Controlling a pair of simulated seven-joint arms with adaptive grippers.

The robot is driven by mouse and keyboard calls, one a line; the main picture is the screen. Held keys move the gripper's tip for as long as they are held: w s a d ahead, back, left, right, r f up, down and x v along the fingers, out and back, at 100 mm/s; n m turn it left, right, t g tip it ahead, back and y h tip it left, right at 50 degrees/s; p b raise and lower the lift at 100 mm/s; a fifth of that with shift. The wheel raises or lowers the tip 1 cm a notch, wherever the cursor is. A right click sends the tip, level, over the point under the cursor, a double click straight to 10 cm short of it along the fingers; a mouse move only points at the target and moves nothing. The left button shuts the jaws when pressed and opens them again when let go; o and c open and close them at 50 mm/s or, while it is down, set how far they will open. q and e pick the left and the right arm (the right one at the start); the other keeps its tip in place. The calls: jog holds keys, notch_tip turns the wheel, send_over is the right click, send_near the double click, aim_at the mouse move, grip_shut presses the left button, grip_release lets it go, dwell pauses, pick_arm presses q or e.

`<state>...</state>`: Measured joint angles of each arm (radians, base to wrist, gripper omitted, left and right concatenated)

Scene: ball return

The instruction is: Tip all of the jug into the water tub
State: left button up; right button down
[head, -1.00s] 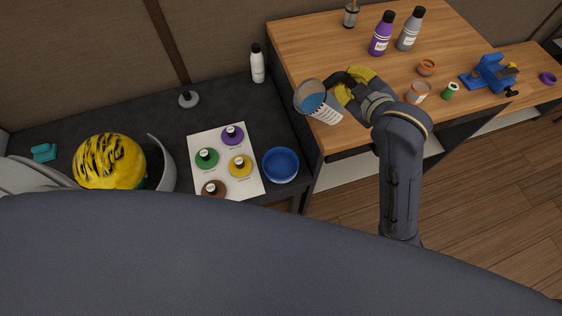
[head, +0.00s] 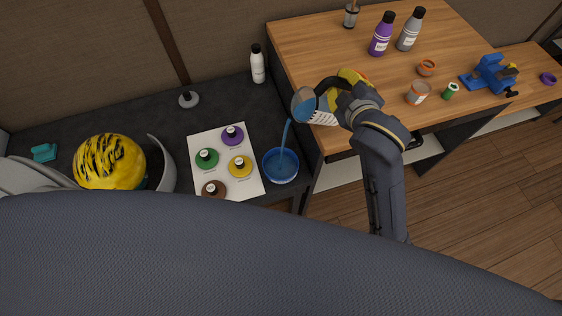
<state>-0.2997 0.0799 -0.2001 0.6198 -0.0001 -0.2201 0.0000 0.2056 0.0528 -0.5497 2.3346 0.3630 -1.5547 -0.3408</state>
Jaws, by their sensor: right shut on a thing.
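The jug (head: 303,103) is clear with blue liquid and is tilted to the left. A blue stream (head: 286,132) runs from its lip down into the blue water tub (head: 281,166) on the dark bench. Some blue still shows in the jug. My right gripper (head: 325,98) is shut on the jug and holds it above and right of the tub, by the wooden table's left edge. Its fingers partly hide the jug. My left gripper is not in view.
A white sheet (head: 250,188) with several coloured bottles lies left of the tub. A white bottle (head: 258,66) stands behind. A yellow-black ball (head: 108,162) is at the left. The wooden table (head: 310,40) holds bottles, small jars and a blue device (head: 490,74).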

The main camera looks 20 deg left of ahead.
aim_at(313, 91)
jog(key=shift+s+a+r+n+t+h, duration=0.2)
jog(key=shift+s+a+n+t+h, duration=0.15)
jog(key=shift+a+n, duration=0.2)
dwell(1.0)
jog(key=shift+s+a+r+n+t+b, duration=0.1)
jog(key=shift+s+a+n+t+b, duration=0.25)
jog(key=shift+s+a+n+b, duration=0.45)
dwell(0.7)
jog(key=shift+w, duration=0.2)
jog(key=shift+s+a+h, duration=0.15)
jog(key=shift+a+h, duration=0.1)
jog(key=shift+a, duration=0.05)
jog(key=shift+s+a+b, duration=0.1)
jog(key=shift+b, duration=0.2)
jog(key=shift+s+a+n+t, duration=0.3)
jog(key=shift+s+a+n, duration=0.25)
jog(key=shift+a, duration=0.35)
jog(key=shift+s+a+b, duration=0.1)
jog(key=shift+s+b, duration=0.05)
jog(key=shift+b, duration=0.15)
jog(key=shift+s+a+f, duration=0.1)
jog(key=shift+a+f, duration=0.1)
jog(key=shift+a, duration=0.05)
jog(key=shift+s+a+n+h, duration=0.2)
jog(key=shift+n+h, duration=0.1)
